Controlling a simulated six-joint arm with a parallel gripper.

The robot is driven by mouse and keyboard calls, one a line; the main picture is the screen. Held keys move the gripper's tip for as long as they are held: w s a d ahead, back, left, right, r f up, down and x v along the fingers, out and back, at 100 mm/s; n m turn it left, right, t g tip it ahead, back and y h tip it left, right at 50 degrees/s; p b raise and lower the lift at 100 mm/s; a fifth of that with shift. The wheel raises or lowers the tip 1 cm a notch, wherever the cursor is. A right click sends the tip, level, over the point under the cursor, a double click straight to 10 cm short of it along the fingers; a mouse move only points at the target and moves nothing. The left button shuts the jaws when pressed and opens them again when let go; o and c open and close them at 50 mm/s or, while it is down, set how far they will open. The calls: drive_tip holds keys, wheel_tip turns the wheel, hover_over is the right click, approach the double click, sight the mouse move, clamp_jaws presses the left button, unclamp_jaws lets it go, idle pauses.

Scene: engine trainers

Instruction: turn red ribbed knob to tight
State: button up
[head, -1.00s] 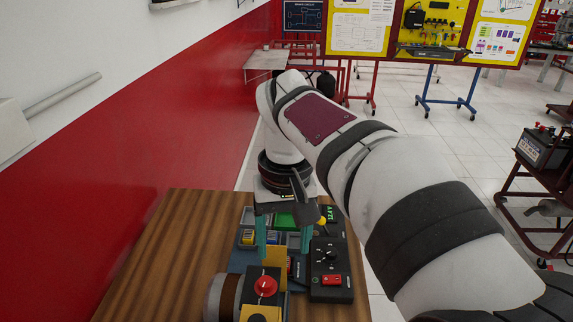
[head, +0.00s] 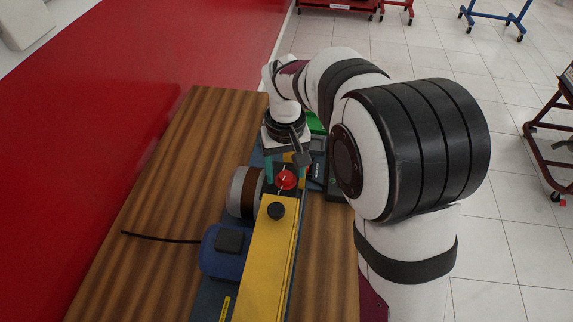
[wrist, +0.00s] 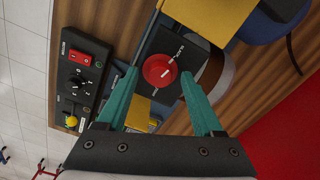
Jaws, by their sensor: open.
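The red knob (head: 286,179) sits on a black block near the yellow housing. In the wrist view the red knob (wrist: 160,71) shows its round face with a pale line across it, and white lettering runs beside it on the black plate. My gripper (wrist: 159,76) is open, its two teal fingers pointing toward the knob, one on each side of it in the picture. In the head view my gripper (head: 287,168) is just behind the knob. I cannot tell whether the fingertips reach down around the knob or stay above it; neither visibly touches it.
A brown-grey cylinder (head: 243,192) and a blue unit (head: 219,256) with a cable lie left. A black control box (wrist: 80,73) stands beside the knob.

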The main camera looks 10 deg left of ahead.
drive_tip(key=shift+f, duration=0.15)
clamp_jaws()
